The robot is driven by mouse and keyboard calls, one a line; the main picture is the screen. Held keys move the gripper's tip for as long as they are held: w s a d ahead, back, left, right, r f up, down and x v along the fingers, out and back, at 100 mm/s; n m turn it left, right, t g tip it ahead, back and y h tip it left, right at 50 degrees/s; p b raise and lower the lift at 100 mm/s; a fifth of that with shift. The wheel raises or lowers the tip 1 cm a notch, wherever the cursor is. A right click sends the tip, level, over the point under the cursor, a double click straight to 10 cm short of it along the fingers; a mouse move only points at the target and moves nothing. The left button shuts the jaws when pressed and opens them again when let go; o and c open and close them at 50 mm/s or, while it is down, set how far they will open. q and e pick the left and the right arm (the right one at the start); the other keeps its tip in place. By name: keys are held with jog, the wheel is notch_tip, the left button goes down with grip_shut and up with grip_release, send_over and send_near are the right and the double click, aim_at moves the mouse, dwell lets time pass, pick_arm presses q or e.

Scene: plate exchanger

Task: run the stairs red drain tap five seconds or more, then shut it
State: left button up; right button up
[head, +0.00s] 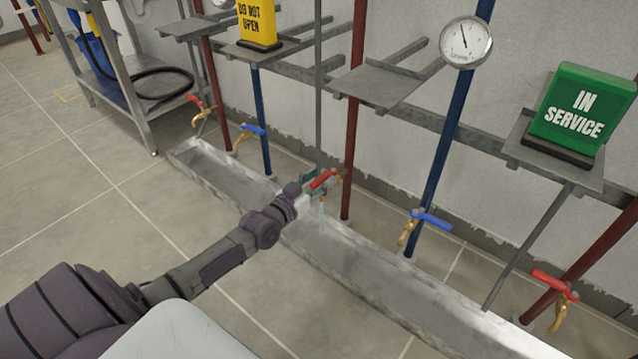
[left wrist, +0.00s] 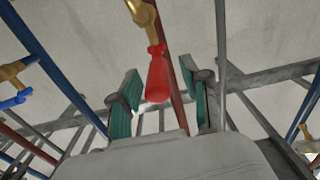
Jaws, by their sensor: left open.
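A brass tap with a red lever (head: 322,180) sits low on the middle red pipe, above the trough. A thin pale stream of water (head: 322,215) falls from it into the trough. My left gripper (head: 311,184) is at this lever. In the left wrist view, the red lever (left wrist: 157,80) lies between the two green-padded fingers of my left gripper (left wrist: 161,88), which are open with gaps on both sides. The gripper partly hides the tap in the head view. No label shows which tap is the stairs one. My right gripper is not in view.
Other red taps (head: 196,101) (head: 553,284) and blue taps (head: 252,131) (head: 431,220) flank it. A metal trough (head: 400,290) runs below. Shelves hold a yellow DO NOT OPEN sign (head: 257,20) and a green IN SERVICE sign (head: 580,112). A cart (head: 140,100) stands left; floor beside it is clear.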

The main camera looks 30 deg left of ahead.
pick_arm(q)
grip_shut()
dwell(0.5)
